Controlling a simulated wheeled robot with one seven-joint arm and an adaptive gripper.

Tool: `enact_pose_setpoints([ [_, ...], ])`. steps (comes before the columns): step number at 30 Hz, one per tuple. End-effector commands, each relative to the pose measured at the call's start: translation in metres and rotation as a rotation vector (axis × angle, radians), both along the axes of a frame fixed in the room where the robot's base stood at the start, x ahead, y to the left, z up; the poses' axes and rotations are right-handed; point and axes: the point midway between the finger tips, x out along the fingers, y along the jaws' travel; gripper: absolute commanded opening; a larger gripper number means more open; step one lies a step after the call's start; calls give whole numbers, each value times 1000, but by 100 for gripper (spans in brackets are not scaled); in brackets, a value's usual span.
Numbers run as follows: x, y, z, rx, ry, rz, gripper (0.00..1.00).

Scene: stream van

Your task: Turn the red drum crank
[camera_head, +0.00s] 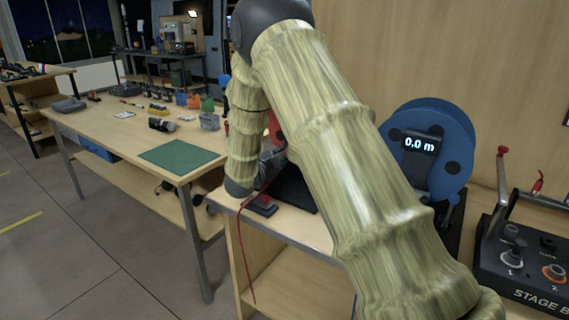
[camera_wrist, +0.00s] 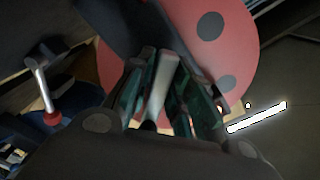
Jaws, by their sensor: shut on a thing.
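The red drum (camera_wrist: 228,65) has dark round spots and fills the upper middle of the wrist view. In the head view only a small red piece of it (camera_head: 275,128) shows, behind my arm. My gripper (camera_wrist: 163,75) is in front of the drum, its fingers on both sides of a pale grey bar, the red drum's crank (camera_wrist: 162,80). It is shut on this crank. The crank's lower end and its joint to the drum are hidden by the fingers. In the head view my arm covers most of the gripper and the crank.
A blue drum (camera_head: 459,140) with a display reading 0.0 m (camera_head: 419,144) stands right of my arm. A black control box (camera_head: 535,268) is at the far right. A workbench with a green mat (camera_head: 178,157) and several tools is at left. A red cable (camera_head: 243,250) hangs over the table edge.

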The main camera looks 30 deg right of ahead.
Motion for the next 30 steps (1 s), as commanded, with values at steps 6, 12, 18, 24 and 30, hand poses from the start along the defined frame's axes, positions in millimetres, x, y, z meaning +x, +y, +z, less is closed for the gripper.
enact_pose_setpoints([
  [6, 0, 0, -9, 83, -187, 0, 0],
  [12, 0, 0, -8, 149, -348, -1, 0],
  [18, 0, 1, -7, 201, -475, -1, 0],
  [24, 0, 1, -5, 236, -558, -1, 0],
  [30, 0, 1, -3, 254, -600, 0, 0],
])
